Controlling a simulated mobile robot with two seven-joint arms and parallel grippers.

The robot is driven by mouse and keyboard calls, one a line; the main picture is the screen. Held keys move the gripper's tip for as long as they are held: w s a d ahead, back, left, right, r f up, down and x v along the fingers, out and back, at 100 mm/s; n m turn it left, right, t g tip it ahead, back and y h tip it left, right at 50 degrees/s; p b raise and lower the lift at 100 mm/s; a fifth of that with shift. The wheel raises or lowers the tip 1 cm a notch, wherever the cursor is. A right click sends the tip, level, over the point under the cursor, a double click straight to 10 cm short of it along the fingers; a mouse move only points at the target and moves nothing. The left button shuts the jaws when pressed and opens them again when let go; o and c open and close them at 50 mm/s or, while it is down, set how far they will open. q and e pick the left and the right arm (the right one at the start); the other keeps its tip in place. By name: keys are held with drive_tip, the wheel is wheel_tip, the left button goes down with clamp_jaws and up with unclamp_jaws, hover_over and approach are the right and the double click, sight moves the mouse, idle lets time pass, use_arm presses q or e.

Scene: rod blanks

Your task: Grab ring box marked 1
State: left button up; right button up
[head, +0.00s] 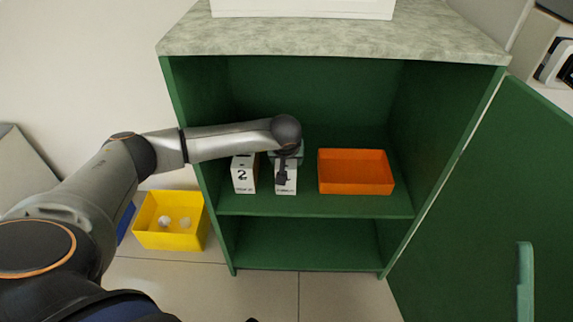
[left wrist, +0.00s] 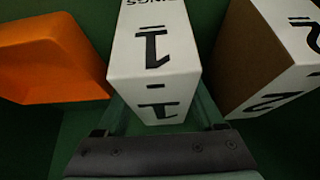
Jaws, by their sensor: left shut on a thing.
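The white ring box marked 1 (head: 287,184) stands on the upper shelf of the green cabinet, between the box marked 2 and the orange bin. In the left wrist view the box marked 1 (left wrist: 154,60) shows its black numerals close up, between my fingers. My left gripper (head: 285,165) reaches into the cabinet from the left and is shut on this box. In the left wrist view the left gripper (left wrist: 158,122) has a finger along each side of the box. The wrist hides part of the box in the head view. My right gripper is not in view.
A white box marked 2 (head: 243,175) stands just left, with a small gap. An orange bin (head: 356,187) sits to the right on the shelf. The green cabinet (head: 300,215) has its door (head: 490,200) open at right. A yellow bin (head: 170,242) with small pale items is on the floor.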

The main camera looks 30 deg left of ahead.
use_arm(q)
drive_tip(key=shift+c, duration=1.1)
drive_tip(key=shift+r, duration=0.1)
